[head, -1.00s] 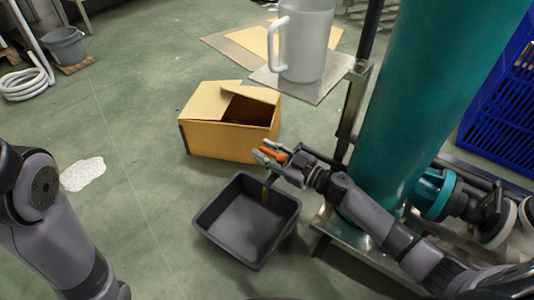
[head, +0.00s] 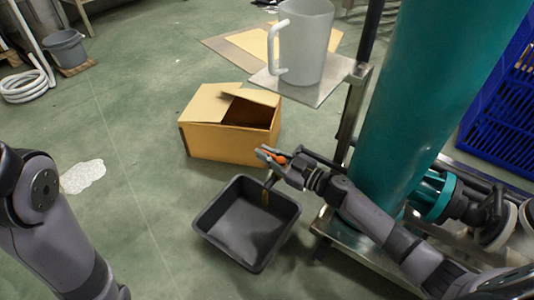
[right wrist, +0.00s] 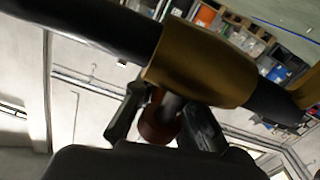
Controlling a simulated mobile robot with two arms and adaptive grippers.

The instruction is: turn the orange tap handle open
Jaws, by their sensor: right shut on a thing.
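The orange tap handle (head: 281,159) shows as a small orange patch between the fingers of my right gripper (head: 268,156), above the grey tray. My right gripper is shut on it. In the right wrist view the handle (right wrist: 157,122) is a dark reddish-orange piece between the two black fingers, below the brass tap body (right wrist: 203,66). A dark pipe (right wrist: 95,28) joins the brass body. Much of the handle is hidden by the fingers. My left gripper is out of the picture; only its arm shows at the left.
A grey tray (head: 222,203) stands on the floor below the tap, with a brownish strip above or in it. An open cardboard box (head: 220,143) is behind. A teal tank (head: 415,90) stands at right. A jug (head: 306,40) sits on a metal shelf (head: 325,88).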

